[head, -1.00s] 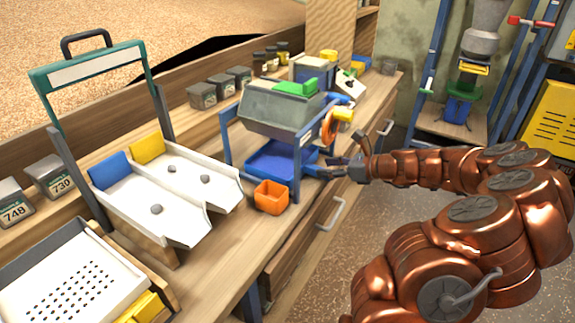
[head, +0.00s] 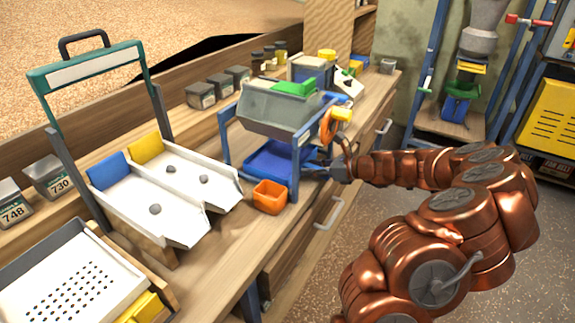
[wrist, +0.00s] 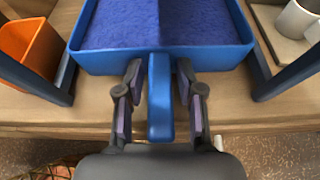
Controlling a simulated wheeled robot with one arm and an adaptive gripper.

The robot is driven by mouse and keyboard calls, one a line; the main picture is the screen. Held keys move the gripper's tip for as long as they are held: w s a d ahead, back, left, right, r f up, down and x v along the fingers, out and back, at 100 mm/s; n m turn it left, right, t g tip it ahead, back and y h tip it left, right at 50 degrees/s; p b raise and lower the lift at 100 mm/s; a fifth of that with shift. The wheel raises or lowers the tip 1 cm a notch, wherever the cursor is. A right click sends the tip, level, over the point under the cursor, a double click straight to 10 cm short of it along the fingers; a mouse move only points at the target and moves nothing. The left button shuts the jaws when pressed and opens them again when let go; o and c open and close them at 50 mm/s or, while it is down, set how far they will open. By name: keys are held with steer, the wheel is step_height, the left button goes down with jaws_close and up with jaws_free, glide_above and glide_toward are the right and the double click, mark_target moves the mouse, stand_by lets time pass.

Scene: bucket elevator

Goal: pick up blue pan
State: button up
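The blue pan (head: 268,164) sits under the grey hopper (head: 285,112) inside a blue frame on the wooden bench. In the wrist view the pan (wrist: 160,60) has a purple-blue fill, and its straight blue handle (wrist: 160,100) points toward me. My gripper (wrist: 160,92) is open, with one finger on each side of the handle and a visible gap on both sides. In the head view my gripper (head: 328,170) is at the pan's handle end, its fingers partly hidden by the frame and small.
An orange bin (head: 270,196) stands just left of the pan by the bench edge. Dark frame posts (wrist: 28,78) flank the pan in the wrist view. An orange wheel with a yellow handle (head: 341,114) sits above my gripper.

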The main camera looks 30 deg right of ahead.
jaws_close()
stand_by(0.3)
steer(key=shift+r, duration=0.15)
